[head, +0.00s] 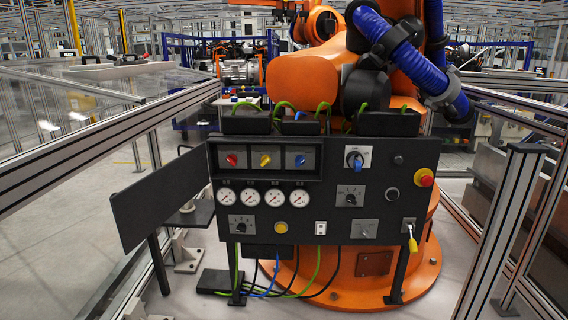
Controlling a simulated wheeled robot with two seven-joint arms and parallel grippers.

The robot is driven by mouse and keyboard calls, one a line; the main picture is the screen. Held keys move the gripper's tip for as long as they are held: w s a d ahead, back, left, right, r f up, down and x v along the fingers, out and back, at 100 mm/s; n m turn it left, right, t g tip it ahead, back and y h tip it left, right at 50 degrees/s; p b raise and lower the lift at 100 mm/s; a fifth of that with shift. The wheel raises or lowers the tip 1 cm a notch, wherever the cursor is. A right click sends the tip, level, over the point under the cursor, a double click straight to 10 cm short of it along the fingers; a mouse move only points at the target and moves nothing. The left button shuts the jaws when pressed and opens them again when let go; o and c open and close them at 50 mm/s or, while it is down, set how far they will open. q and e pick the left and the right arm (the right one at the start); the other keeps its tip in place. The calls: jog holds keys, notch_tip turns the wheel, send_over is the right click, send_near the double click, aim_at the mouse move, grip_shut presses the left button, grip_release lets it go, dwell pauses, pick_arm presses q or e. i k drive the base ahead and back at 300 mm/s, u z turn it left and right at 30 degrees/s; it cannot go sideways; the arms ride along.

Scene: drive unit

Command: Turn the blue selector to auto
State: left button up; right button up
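The dark control panel (400,180) stands upright in front of the orange robot. In its recessed upper left bay sit three small coloured knobs in a row: a red knob (231,160), a yellow knob (265,160) and a blue knob (299,160). The blue one is the rightmost and looks tilted. To the right of the bay, a larger rotary switch (353,157) on a white plate has a blue piece at its lower side. The position labels are too small to read. Neither of my grippers is in view.
A dark door (160,192) stands swung open left of the bay. Four-dial gauges (249,197) sit below it. A red emergency button (425,177) and a yellow-tagged key (412,240) are at the right. Aluminium frames (505,220) flank the panel.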

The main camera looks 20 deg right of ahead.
aim_at(300, 159)
jog(key=u, duration=0.25)
jog(key=i, duration=1.3)
jog(key=z, duration=0.2)
